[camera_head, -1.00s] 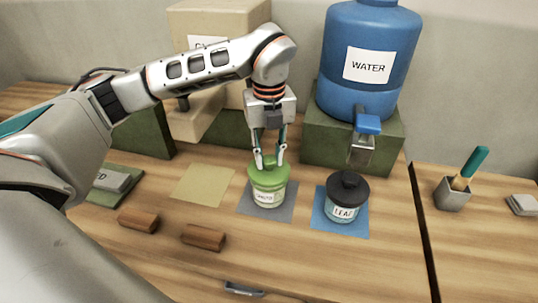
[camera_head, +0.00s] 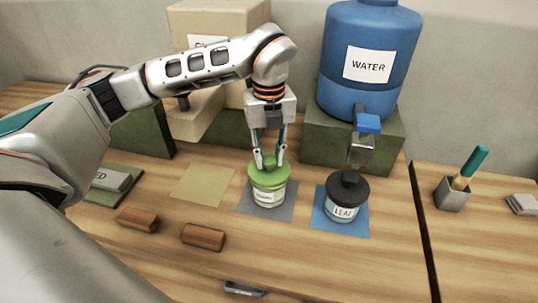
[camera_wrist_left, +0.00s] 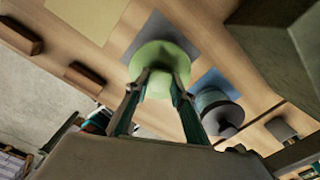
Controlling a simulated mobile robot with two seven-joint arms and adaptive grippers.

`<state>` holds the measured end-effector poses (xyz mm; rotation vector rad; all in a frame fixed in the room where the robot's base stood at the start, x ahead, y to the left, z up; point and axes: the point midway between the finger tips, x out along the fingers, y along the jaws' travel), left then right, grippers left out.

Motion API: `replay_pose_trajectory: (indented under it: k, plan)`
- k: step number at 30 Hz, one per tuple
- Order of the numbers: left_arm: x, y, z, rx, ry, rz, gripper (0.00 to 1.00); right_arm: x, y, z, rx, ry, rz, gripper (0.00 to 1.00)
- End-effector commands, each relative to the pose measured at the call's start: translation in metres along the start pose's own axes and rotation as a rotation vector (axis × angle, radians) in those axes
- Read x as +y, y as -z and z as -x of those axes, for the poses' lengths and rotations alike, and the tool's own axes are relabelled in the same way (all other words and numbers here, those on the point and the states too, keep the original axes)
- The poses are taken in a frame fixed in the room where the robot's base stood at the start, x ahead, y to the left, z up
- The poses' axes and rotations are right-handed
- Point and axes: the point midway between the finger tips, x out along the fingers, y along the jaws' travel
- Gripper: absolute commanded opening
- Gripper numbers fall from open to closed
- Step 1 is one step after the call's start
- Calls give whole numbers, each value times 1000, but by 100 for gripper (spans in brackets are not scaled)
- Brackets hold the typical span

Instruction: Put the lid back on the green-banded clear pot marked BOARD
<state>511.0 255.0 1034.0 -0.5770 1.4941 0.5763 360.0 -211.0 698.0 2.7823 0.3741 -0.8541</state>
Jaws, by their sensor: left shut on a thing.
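The clear pot (camera_head: 268,197) with a green band and a white label stands on a grey mat (camera_head: 244,204). The label is too small to read for certain. A green lid (camera_head: 269,175) sits at the pot's top, and I see no clear gap between them. My left gripper (camera_head: 269,163) points down from above and is shut on the lid's knob. In the left wrist view the green lid (camera_wrist_left: 160,58) lies between the fingers and hides most of the pot. My right gripper is not in view.
A black-lidded pot marked LEAF (camera_head: 342,206) stands on a blue mat (camera_head: 360,227) close to the right. A blue WATER tank (camera_head: 345,95) with a tap is behind. Two wooden blocks (camera_head: 203,237) lie front left. A tan mat (camera_head: 203,184) is bare.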

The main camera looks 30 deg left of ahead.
Motion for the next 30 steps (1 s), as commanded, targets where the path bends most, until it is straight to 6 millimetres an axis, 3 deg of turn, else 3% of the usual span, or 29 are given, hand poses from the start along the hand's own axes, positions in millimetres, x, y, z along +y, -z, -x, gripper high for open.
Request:
replay_pose_trajectory:
  k: [27, 28, 30]
  plan:
    - [0, 0, -2, -1, 1, 0, 7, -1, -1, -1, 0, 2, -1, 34]
    - [0, 0, -2, -1, 1, 0, 32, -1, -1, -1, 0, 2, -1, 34]
    - [0, 0, -2, -1, 1, 0, 43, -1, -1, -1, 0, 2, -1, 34]
